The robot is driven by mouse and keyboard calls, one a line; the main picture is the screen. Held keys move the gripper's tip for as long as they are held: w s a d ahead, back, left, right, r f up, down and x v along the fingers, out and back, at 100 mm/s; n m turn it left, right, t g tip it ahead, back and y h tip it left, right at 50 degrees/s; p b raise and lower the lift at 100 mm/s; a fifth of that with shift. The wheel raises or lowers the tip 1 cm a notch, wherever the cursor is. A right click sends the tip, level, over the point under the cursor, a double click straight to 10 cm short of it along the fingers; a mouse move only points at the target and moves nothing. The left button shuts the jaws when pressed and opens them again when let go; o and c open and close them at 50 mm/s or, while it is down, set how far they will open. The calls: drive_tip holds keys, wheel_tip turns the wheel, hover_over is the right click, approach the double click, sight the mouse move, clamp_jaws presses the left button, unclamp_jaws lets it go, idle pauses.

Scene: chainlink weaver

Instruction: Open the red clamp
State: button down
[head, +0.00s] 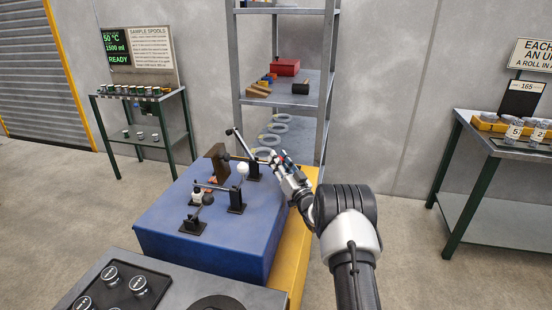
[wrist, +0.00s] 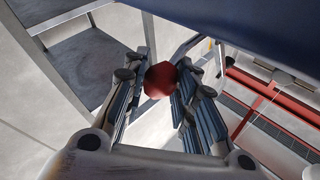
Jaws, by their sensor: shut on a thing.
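A red ball knob (wrist: 160,80) sits between the fingertips of my gripper (wrist: 161,72) in the wrist view, and the fingers are shut on it. In the head view my gripper (head: 277,160) reaches to the back right edge of the blue block (head: 215,235), where the red clamp's lever runs toward it. The red clamp's small black base (head: 253,172) stands on the block's top near that corner. The fingers hide most of the knob and the lever's end in the head view.
Other clamps stand on the block, with a white knob (head: 243,170) and a dark knob (head: 208,198). A brown block (head: 217,160) stands behind them. A metal shelf rack (head: 327,85) stands just behind.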

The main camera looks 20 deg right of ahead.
drive_tip(key=shift+s+d+f, duration=0.1)
drive_tip(key=shift+d+f, duration=0.05)
drive_tip(key=shift+f, duration=0.45)
drive_tip(key=shift+s+d+f, duration=0.1)
drive_tip(key=shift+f, duration=0.55)
idle(0.3)
drive_tip(key=c, duration=1.3)
unclamp_jaws()
drive_tip(key=shift+d, duration=0.1)
drive_tip(key=v, duration=1.1)
drive_tip(key=shift+s+r, duration=0.25)
drive_tip(key=shift+s, duration=0.2)
